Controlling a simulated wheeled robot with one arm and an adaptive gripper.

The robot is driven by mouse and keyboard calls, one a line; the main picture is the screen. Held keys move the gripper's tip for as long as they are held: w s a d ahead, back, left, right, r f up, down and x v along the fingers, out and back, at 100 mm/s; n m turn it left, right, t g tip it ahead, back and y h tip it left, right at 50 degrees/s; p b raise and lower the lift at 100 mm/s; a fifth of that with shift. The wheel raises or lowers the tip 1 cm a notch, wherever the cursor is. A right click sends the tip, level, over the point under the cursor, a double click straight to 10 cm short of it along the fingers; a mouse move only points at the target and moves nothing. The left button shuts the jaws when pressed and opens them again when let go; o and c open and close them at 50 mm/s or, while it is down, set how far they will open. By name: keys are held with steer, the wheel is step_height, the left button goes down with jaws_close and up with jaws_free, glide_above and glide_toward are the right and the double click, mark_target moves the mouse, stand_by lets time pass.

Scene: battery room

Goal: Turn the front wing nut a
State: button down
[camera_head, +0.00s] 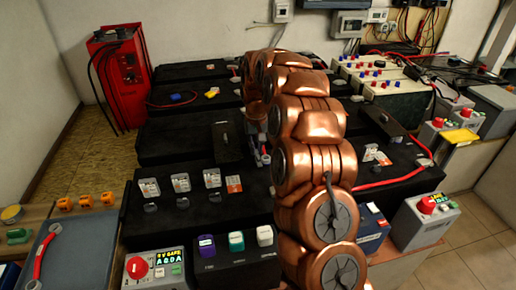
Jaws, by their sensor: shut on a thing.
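My gripper (263,153) is partly in view left of my copper arm, low over the black battery tops in the middle. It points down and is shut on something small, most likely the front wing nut. The wing nut itself is hidden by the gripper and my arm, so I cannot make out its shape or angle. A black block (228,142) with a small metal fitting on top stands just left of the gripper.
A control box with a red knob (138,267) and a black panel with coloured switches (236,261) stand in front. A red charger (120,78) is at the back left. Batteries with red and blue caps (378,84) stand at the back right. A red cable (395,180) lies right of my arm.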

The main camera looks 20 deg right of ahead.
stand_by(0.4)
steer(key=c, duration=1.2)
jaws_free()
step_height(320, 180, up, 12)
